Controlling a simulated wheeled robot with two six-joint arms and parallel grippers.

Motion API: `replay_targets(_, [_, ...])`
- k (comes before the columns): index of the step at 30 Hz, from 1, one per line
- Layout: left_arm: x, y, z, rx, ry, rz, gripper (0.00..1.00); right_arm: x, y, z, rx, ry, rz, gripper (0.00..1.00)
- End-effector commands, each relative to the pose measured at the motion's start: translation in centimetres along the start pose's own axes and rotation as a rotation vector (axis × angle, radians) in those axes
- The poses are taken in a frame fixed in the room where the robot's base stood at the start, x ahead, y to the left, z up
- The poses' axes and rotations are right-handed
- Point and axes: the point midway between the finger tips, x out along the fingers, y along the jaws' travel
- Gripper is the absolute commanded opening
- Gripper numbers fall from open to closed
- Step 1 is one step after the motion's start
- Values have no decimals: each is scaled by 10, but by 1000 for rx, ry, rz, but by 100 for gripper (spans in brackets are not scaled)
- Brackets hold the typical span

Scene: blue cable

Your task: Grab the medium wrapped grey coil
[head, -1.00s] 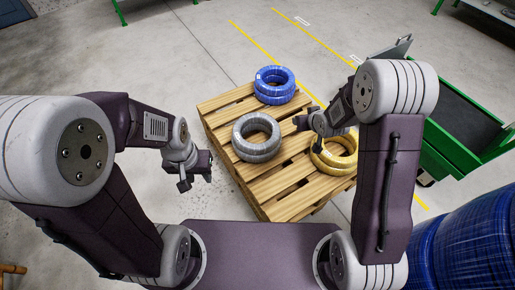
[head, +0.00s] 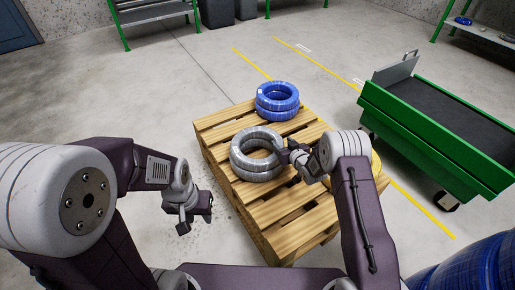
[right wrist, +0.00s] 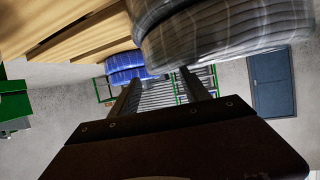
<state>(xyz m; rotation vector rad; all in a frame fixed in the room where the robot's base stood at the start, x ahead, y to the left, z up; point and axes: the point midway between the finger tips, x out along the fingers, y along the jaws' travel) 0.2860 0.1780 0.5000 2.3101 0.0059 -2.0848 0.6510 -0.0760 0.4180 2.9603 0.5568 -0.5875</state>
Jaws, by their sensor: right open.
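The grey wrapped coil (head: 243,168) is a stack of rings lying flat on the wooden pallet. It fills the upper right of the right wrist view (right wrist: 225,40). My right gripper (head: 287,152) is at the coil's right side in the head view, open, its fingers pointing toward the coil. In the right wrist view the open fingers (right wrist: 162,82) have the coil's rim just beyond and above them; nothing is clearly between them. My left gripper (head: 195,216) hangs left of the pallet, apart from it, open and empty.
A blue coil (head: 277,112) lies at the pallet's far end. A green cart (head: 425,128) stands right; floor at left is clear.

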Motion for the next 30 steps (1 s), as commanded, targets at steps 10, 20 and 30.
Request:
replay_targets(10, [42,-1,4,0,1,0,36,46,-3,6,-1,2,0,55])
replay_targets(20, [42,-1,4,0,1,0,36,53,-2,1,1,-2,1,49])
replay_targets(30, [42,-1,4,0,1,0,36,53,-3,2,0,-3,0,0])
